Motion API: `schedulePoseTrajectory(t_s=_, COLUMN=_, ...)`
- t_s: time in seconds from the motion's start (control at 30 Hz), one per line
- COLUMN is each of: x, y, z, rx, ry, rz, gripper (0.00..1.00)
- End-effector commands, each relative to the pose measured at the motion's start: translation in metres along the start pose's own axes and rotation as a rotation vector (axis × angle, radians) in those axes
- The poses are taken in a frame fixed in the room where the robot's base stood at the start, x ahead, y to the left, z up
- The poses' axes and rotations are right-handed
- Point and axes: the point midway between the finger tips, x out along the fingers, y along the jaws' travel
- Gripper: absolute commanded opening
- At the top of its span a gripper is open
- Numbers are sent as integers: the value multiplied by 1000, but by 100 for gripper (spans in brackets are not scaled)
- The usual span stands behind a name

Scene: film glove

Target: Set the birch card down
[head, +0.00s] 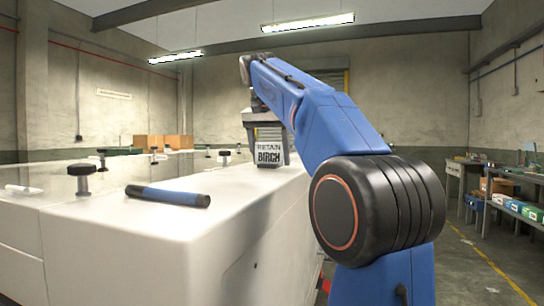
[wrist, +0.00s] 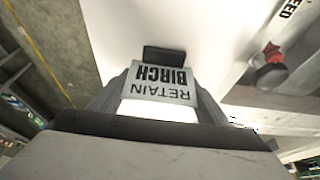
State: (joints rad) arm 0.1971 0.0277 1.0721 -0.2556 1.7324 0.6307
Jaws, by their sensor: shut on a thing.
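The birch card (head: 269,152) is a small white card with dark lettering reading "RETAIN BIRCH". My gripper (head: 266,148) is shut on it, with one finger on each side. The card is roughly upright at the far right edge of the white counter (head: 185,225). I cannot tell whether its lower edge touches the surface. In the wrist view the card (wrist: 160,82) appears upside down between the fingers of my gripper (wrist: 160,92), with a dark block (wrist: 163,54) just beyond its edge. The white counter top (wrist: 195,25) lies beyond it.
A blue-and-black cylindrical tool (head: 168,196) lies on the near counter. Black knobs (head: 79,180) stand to its left. Cardboard boxes (head: 163,141) are at the back. The wrist view shows a red part (wrist: 271,53) at right. A workbench with boxes stands along the right wall.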

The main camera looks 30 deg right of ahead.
Motion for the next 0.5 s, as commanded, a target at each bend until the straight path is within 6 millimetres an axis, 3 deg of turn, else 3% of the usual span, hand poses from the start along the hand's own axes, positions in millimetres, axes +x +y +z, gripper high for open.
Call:
schedulePoseTrajectory(t_s=0.1, x=2, y=0, z=1, rx=0, ry=0, rz=0, gripper=45)
schedulePoseTrajectory(t_s=0.13, x=2, y=0, z=1, rx=0, ry=0, rz=0, gripper=77)
schedulePoseTrajectory(t_s=0.2, x=2, y=0, z=1, rx=0, ry=0, rz=0, gripper=88)
schedulePoseTrajectory(t_s=0.5, x=1, y=0, z=1, rx=0, ry=0, rz=0, gripper=88)
